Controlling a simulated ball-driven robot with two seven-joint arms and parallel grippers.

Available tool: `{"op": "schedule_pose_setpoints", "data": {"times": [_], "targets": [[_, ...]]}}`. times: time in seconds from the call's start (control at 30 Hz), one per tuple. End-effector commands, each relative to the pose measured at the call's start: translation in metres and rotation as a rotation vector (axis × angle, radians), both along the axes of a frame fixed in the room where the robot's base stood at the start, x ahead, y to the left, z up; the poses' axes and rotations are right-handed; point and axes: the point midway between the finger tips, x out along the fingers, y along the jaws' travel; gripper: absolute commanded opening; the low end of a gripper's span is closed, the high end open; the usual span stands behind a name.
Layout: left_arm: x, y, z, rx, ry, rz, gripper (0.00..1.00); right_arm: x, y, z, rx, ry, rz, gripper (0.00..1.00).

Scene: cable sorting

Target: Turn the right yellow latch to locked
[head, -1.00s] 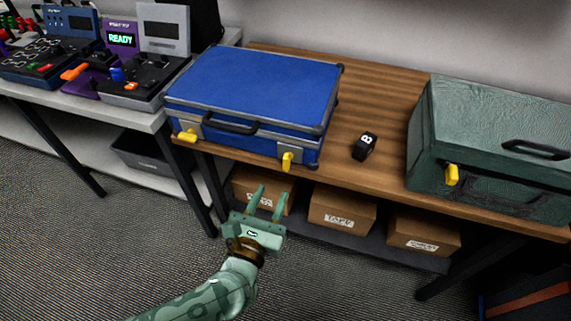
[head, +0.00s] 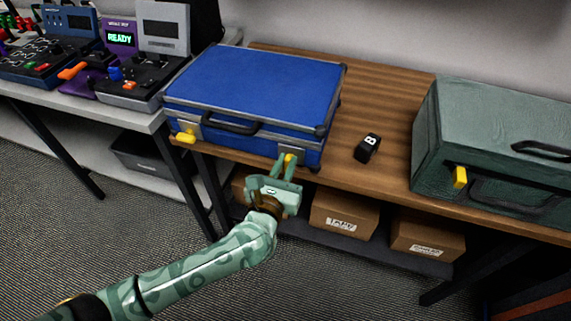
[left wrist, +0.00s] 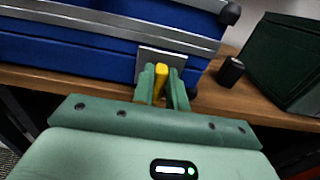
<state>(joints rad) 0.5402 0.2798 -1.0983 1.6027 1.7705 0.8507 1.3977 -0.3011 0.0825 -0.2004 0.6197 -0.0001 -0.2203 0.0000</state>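The blue case (head: 255,88) lies closed on the wooden table. Its left yellow latch (head: 186,138) points sideways to the left. Its right yellow latch (head: 289,159) hangs about upright at the front right; in the left wrist view this latch (left wrist: 160,82) stands between my fingertips. My left gripper (head: 287,167) has its fingers on both sides of the right latch; it also shows in the left wrist view (left wrist: 160,88). The fingers look apart, with a narrow gap beside the latch, and I cannot tell if they touch it. My right gripper is not in view.
A green case (head: 490,140) with a yellow latch stands farther right. Cardboard boxes (head: 343,212) are on the shelf below. Control devices (head: 130,60) stand on the left table.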

Motion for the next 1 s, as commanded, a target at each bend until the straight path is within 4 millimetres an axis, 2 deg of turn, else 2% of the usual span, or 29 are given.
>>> {"op": "schedule_pose_setpoints", "data": {"times": [0.47, 1.0], "targets": [[-0.001, -0.001, 0.001, 0.079, -0.023, 0.002, 0.0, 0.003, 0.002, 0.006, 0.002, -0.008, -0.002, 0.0], [-0.003, -0.006, 0.0, 0.519, -0.167, 0.0, 0.0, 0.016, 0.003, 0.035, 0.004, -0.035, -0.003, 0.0]]}}
